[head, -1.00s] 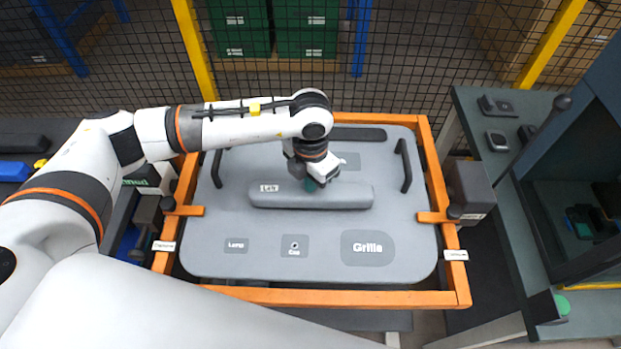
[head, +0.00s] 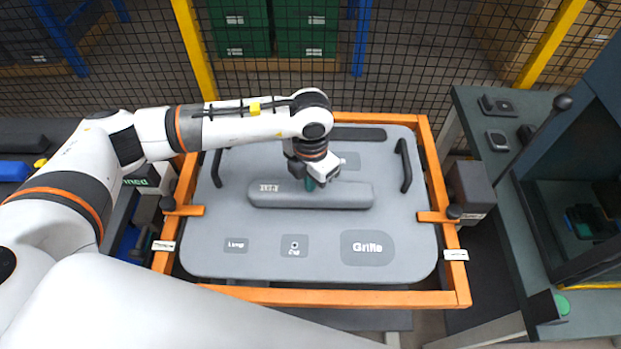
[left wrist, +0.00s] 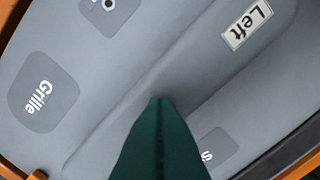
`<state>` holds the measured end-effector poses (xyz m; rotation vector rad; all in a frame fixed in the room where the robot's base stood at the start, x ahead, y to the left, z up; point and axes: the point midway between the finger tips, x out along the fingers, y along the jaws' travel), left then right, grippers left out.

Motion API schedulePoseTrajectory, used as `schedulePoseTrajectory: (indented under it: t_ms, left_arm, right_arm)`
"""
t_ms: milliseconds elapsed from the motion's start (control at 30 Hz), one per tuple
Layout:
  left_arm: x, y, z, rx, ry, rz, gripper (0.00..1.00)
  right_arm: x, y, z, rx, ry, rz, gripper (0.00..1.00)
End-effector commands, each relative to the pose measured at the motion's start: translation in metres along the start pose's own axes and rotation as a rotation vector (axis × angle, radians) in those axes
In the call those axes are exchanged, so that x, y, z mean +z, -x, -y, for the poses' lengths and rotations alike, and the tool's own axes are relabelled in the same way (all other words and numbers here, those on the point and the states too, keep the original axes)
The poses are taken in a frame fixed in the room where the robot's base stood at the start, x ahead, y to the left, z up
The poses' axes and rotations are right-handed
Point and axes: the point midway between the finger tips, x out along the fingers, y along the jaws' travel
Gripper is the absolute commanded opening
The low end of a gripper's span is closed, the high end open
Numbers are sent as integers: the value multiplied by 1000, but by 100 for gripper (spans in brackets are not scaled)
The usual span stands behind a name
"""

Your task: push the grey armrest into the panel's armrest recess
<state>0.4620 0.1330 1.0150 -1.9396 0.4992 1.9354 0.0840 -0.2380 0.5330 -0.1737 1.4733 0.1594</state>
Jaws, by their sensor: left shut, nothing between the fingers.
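The grey armrest (head: 345,196) is a long bar lying across the middle of the grey panel (head: 205,235). It carries a "Left" label near its left end. The armrest also shows in the left wrist view (left wrist: 205,75), running diagonally. It stands proud of the panel, and I cannot tell how deep it sits in the recess beneath it. My left gripper (head: 310,185) is shut and empty, pointing down at the armrest's top near its middle. Its green fingers (left wrist: 160,100) hide part of the armrest, and contact is not clear. My right gripper is not in view.
An orange frame (head: 437,170) with side clamps holds the panel. Black handles (head: 403,165) stand on the panel's left and right. Patches labelled "Grille" (head: 367,247), "Lamp" and "Cup" lie nearer me. A dark bench (head: 478,125) stands at the right, and a mesh fence is behind.

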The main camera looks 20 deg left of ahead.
Motion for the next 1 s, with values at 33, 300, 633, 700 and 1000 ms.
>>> schedulePoseTrajectory:
  t_ms: [33,300,633,700,1000]
  left_arm:
    - [0,0,0,0,0,0,0]
    - [0,0,0,0,0,0,0]
    - [0,-1,0,0,0,0,0]
    - [0,-2,0,0,0,0,0]
    - [0,-9,0,0,0,1,0]
  right_arm:
    - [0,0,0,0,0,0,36]
    - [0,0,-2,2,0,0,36]
    - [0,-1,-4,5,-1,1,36]
    - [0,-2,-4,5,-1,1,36]
    - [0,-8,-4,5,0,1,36]
